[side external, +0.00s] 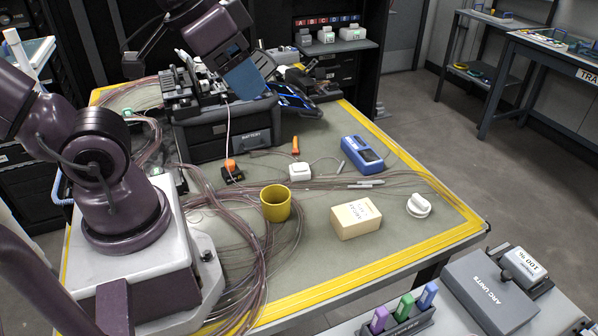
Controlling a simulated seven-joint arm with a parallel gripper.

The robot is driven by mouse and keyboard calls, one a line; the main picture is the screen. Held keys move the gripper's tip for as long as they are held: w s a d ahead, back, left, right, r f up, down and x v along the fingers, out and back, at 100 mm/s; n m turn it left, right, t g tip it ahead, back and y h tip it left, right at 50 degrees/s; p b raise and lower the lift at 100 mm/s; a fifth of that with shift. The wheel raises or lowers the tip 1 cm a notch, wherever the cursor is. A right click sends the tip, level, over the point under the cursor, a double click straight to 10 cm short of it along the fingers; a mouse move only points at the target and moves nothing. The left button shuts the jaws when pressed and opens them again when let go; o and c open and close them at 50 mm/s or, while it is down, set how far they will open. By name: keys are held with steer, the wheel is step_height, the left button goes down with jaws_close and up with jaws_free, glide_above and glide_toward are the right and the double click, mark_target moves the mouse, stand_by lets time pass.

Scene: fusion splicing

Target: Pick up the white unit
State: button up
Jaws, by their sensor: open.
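Several white items could be the white unit, and I cannot tell which is meant. A small white box (300,171) sits near the middle of the mat. A white rounded piece with a disc-like base (419,205) sits at the mat's right side. My gripper (247,80) is open, high at the back above the black splicing machine (228,128), away from all of these. Its fingertips are not clearly seen.
A yellow cup (275,203), a cream box (356,217) and a blue device (362,154) stand on the mat (400,262). Loose fibre bundles (240,255) cross the left and middle. An orange-topped item (231,171) stands near the machine. The front right of the mat is clear.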

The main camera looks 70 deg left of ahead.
steer(key=shift+o, duration=0.8)
steer(key=shift+a, duration=0.1)
